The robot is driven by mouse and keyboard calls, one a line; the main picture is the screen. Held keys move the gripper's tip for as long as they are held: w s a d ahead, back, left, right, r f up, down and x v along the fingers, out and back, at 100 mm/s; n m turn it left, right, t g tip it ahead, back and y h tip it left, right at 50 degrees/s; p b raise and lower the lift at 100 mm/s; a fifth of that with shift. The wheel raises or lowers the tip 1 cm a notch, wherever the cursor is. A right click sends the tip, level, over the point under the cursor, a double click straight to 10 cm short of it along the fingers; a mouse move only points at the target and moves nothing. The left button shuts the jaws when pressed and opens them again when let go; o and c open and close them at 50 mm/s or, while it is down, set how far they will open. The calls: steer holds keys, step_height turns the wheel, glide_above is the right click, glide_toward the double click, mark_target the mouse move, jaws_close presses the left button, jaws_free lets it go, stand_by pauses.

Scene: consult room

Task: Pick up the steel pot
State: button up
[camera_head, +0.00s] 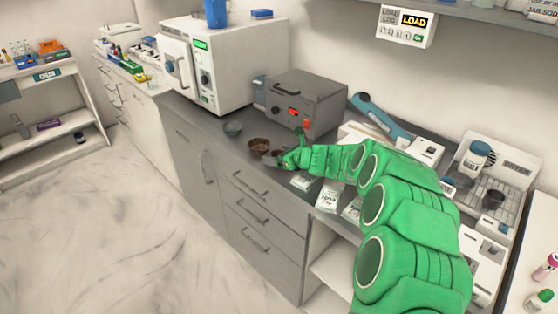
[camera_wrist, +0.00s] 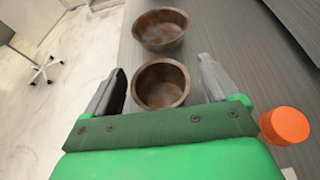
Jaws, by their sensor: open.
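Two round, open-topped pots with brown, rusty-looking metal sides show in the wrist view. The nearer pot (camera_wrist: 161,86), which I take for the steel pot, stands between the fingers of my gripper (camera_wrist: 160,88). The fingers are open on either side of it, with a gap visible on the right. The farther pot (camera_wrist: 160,30) is just beyond the fingertips. In the head view, my green gripper (camera_head: 284,159) is low over the dark counter, beside a brown pot (camera_head: 259,146); it partly hides what is between its fingers.
A grey oven-like device (camera_head: 305,100) and a white machine (camera_head: 205,65) stand behind. White packets (camera_head: 328,197) lie near the front edge. A round orange thing (camera_wrist: 285,126) is right of my gripper.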

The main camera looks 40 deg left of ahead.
steer(key=c, duration=1.1)
steer(key=shift+r, duration=0.1)
step_height(320, 180, up, 3)
steer(key=shift+d+r, duration=0.15)
steer(key=s+d+r, duration=0.8)
steer(key=d+r, duration=0.1)
steer(key=d, duration=0.2)
steer(key=shift+s+r, duration=0.15)
steer(key=shift+r, duration=0.15)
